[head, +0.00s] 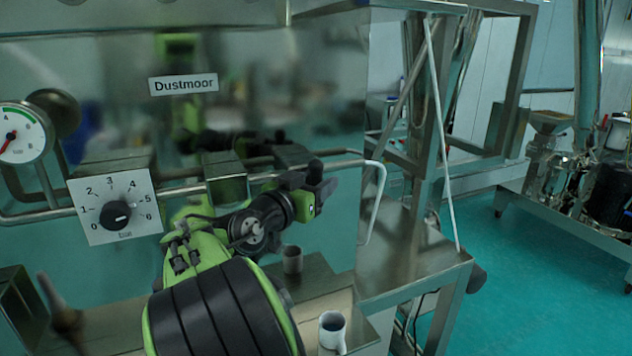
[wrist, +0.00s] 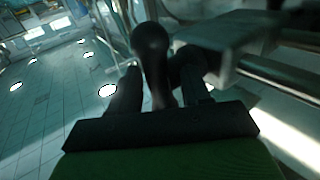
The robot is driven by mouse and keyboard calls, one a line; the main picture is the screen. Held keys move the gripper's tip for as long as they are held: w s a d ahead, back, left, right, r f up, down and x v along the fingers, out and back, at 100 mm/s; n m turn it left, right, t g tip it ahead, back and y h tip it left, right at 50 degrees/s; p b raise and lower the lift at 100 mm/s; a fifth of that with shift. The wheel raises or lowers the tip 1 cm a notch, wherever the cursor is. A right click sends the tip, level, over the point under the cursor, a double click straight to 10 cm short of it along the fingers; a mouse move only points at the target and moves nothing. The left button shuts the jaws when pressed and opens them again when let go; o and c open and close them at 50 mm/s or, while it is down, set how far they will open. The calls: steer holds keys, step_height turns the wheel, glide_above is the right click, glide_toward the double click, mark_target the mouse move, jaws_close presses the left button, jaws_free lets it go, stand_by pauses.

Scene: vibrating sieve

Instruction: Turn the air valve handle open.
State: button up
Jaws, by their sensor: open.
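The air valve handle, a dark lever with a round knob (wrist: 152,48), stands in the upper middle of the wrist view. My gripper (wrist: 158,92) is open, with one dark finger on each side of the lever's lower part. I cannot tell whether either finger touches it. The blocky valve body (wrist: 225,38) and pipes show at right in the wrist view.
A pressure gauge (head: 22,133) and a bar dial plate (head: 116,205) are at left on the steel panel. A white mug (head: 332,330) stands below on a steel ledge. Open floor (head: 520,270) lies at right.

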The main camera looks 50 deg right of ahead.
jaws_close()
steer(key=shift+y, duration=0.3)
steer(key=m+y+p, duration=0.1)
steer(key=m+y, duration=0.1)
steer(key=y, duration=0.1)
steer(key=shift+s+r+y+p, duration=0.1)
steer(key=shift+y+p, duration=0.2)
steer(key=shift+p, duration=0.1)
steer(key=m+t+y, duration=0.1)
steer(key=y, duration=0.1)
steer(key=m+t+y+p, duration=0.1)
steer(key=y, duration=0.2)
steer(key=shift+s+d+m, duration=0.1)
steer(key=shift+d+m, duration=0.1)
steer(key=shift+m, duration=0.2)
steer(key=m+t+y+p, duration=0.1)
steer(key=y+p, duration=0.2)
steer(key=p, duration=0.1)
steer(key=shift+s+t+y, duration=0.1)
steer(key=shift+t+y, duration=0.2)
steer(key=shift+f+m+t+y+p, duration=0.25)
steer(key=shift+m+t+y+p, duration=0.25)
steer(key=shift+y+p, duration=0.55)
steer(key=shift+w+a+f, duration=0.1)
steer(key=shift+w, duration=0.1)
